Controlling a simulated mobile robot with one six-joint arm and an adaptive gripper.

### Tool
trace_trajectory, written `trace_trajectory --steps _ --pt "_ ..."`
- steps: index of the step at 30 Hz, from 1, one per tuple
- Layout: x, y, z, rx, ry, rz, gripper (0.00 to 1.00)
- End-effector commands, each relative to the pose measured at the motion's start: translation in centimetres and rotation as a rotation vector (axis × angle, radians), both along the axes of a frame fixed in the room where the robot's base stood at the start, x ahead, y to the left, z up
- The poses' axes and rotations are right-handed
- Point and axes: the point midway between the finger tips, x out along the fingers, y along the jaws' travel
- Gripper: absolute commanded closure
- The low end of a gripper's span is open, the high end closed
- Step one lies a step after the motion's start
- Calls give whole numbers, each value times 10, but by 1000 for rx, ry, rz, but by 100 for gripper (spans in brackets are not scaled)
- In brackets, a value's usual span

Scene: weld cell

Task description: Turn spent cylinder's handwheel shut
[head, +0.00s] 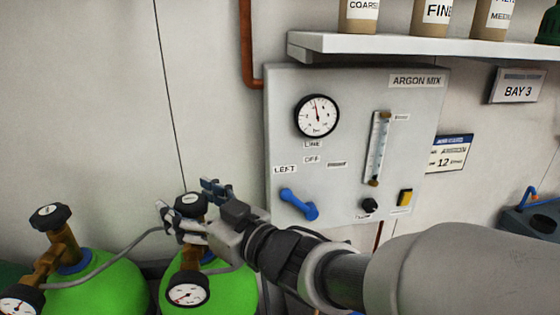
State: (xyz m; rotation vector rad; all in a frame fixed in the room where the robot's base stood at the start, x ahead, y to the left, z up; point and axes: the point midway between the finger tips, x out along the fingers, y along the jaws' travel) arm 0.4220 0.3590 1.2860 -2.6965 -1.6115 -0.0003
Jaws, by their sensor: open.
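Two green gas cylinders stand at the lower left, the left cylinder (105,287) and the right cylinder (232,290). The left one has a black handwheel (50,216) on a brass valve and a gauge (20,301) cut off by the frame edge. The right one has a black handwheel (190,202) and a round gauge (187,290), too small to read surely. No label shows which is spent. My gripper (192,206) is open at the right handwheel, its fingers apparently on either side. Contact cannot be told, and my gripper hides part of the valve.
A grey argon mix panel (350,84) hangs behind, with a line gauge (317,116), a flowmeter (379,148) and a blue selector lever (298,204). A shelf (420,45) with containers juts out above. A grey hose (122,252) runs between the cylinders.

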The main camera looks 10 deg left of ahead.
Motion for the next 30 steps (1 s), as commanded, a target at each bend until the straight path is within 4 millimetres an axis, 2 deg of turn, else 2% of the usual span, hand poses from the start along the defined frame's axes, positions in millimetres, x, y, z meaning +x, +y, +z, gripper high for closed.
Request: trace_trajectory --steps 6,10,21,25,30 --pt "0 -1 0 0 0 0 31" --pt "-5 -11 0 0 -1 -2 31" --pt "-40 -79 1 0 -1 -7 31" --pt "-49 -95 1 0 -1 -5 31" --pt "-55 -105 0 -2 1 1 31"
